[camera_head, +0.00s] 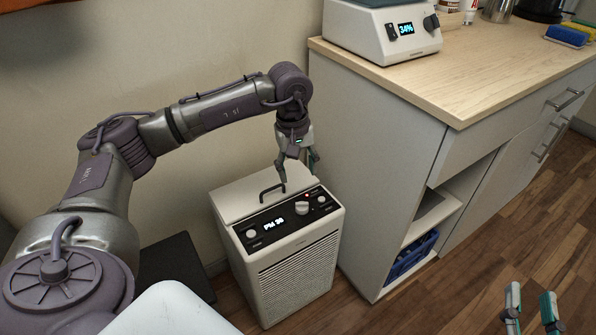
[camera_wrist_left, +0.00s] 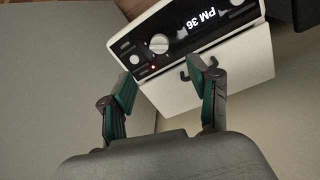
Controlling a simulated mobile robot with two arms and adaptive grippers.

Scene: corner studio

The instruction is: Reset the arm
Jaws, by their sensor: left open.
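My left arm reaches in from the left of the head view, and its gripper (camera_head: 298,172) is over the top of a white air purifier (camera_head: 290,275). The left gripper is open and empty, close above the purifier's control panel and handle. In the left wrist view its two fingers (camera_wrist_left: 163,90) are spread apart, with the purifier's panel (camera_wrist_left: 190,30) beyond them. The panel reads "PM 36" and has a knob and a small red light. My right gripper (camera_head: 531,310) shows at the bottom right of the head view, its two fingertips apart, over the floor.
A cabinet with a wooden top (camera_head: 470,75) stands right of the purifier. A white device (camera_head: 385,30) reading "34%" sits on it. A blue basket (camera_head: 412,255) is on the low shelf. A wall is behind the purifier. Wood floor (camera_head: 450,290) is open at front right.

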